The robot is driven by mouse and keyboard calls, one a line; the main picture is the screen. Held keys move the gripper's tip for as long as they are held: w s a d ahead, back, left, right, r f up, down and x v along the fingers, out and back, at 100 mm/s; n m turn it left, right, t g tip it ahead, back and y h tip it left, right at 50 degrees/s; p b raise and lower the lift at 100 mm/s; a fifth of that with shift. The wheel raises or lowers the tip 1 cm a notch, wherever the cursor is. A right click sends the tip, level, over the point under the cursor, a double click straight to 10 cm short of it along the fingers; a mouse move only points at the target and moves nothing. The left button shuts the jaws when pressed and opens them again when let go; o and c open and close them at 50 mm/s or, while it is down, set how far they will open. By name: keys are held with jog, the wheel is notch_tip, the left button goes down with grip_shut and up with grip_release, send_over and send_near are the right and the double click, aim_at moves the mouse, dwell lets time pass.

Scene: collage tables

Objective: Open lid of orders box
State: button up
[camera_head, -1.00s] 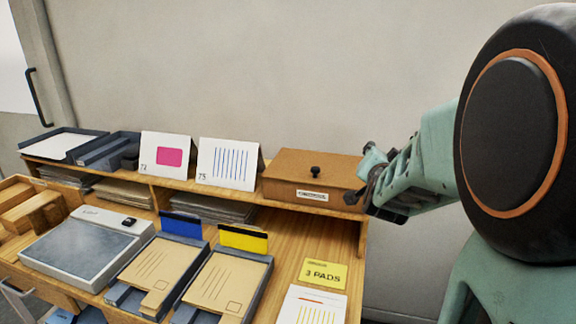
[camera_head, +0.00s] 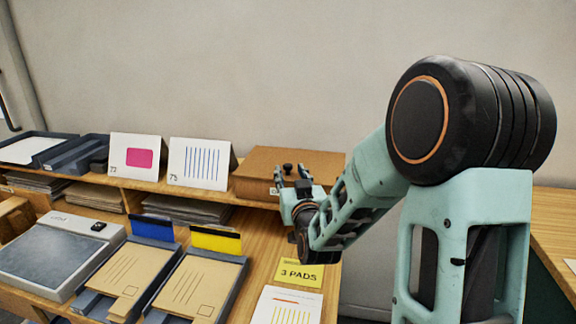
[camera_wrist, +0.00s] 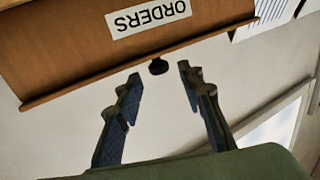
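The orders box (camera_head: 262,163) is a brown box on the shelf, and its lid looks shut. A small black knob (camera_head: 288,169) stands on the lid. The wrist view shows the box front (camera_wrist: 60,45) upside down, with a white ORDERS label (camera_wrist: 148,18) and the dark knob (camera_wrist: 158,66) beyond the lid edge. My gripper (camera_head: 291,176) is in front of the box and hides part of its front. Its two fingers are spread and empty. In the wrist view the knob appears between the fingertips (camera_wrist: 157,76); contact is not visible.
Two white cards, one with a pink patch (camera_head: 139,157) and one with blue stripes (camera_head: 198,164), stand left of the box. A yellow 3 PADS card (camera_head: 299,273) and envelope trays (camera_head: 199,285) lie below. A plain wall is behind.

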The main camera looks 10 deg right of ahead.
aim_at(288, 168)
jog(key=shift+w, duration=2.3)
grip_shut()
